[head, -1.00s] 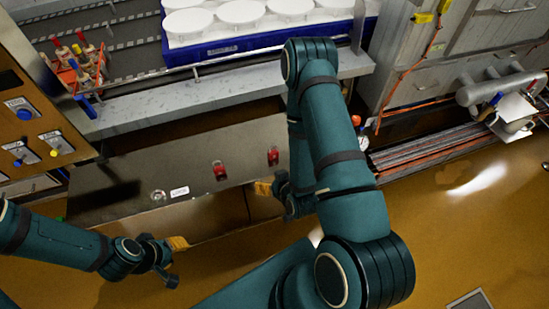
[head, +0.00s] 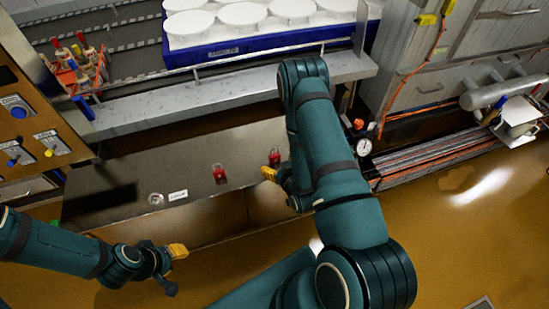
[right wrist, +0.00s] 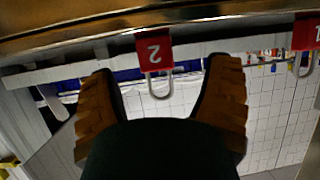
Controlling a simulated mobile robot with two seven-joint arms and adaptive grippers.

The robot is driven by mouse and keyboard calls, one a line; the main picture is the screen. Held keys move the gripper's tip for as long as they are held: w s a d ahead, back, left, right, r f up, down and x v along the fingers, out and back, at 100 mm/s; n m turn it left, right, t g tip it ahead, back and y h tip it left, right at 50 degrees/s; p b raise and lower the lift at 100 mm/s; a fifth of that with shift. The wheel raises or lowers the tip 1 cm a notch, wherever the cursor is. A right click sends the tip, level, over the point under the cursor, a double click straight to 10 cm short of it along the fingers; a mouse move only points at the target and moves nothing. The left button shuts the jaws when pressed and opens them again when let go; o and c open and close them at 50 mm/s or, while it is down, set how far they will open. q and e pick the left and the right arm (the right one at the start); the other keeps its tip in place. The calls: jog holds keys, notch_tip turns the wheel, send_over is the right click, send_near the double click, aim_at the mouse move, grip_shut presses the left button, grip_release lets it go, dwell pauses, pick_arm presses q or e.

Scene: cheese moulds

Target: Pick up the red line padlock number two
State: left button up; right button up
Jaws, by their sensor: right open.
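Two red padlocks sit on the dark metal front panel in the head view. The padlock marked 2 (right wrist: 155,48) shows upside down in the right wrist view, its pale shackle between and beyond my fingers. From its place by my right gripper, it is the right-hand padlock (head: 274,157) in the head view. The padlock marked 1 (right wrist: 306,32) is the left-hand one (head: 219,175). My right gripper (right wrist: 162,110) is open and empty, just short of padlock 2; its orange fingertip (head: 268,173) shows in the head view. My left gripper (head: 176,262) is low at the left, away from both.
A metal ledge (head: 190,107) runs above the panel. A blue tray (head: 255,42) with several white round moulds stands behind it. An orange rack (head: 88,75) with red-handled tools is at the left. A pressure gauge (head: 364,146) and pipes are to the right.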

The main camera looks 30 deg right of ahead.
aim_at(276, 158)
jog(key=shift+d+r+b+x, duration=0.15)
jog(key=shift+b+x, duration=0.15)
jog(key=shift+x, duration=1)
jog(key=shift+d+r+b+x, duration=0.15)
jog(key=shift+b+x, duration=0.15)
jog(key=shift+x, duration=1.05)
jog(key=c, duration=1.3)
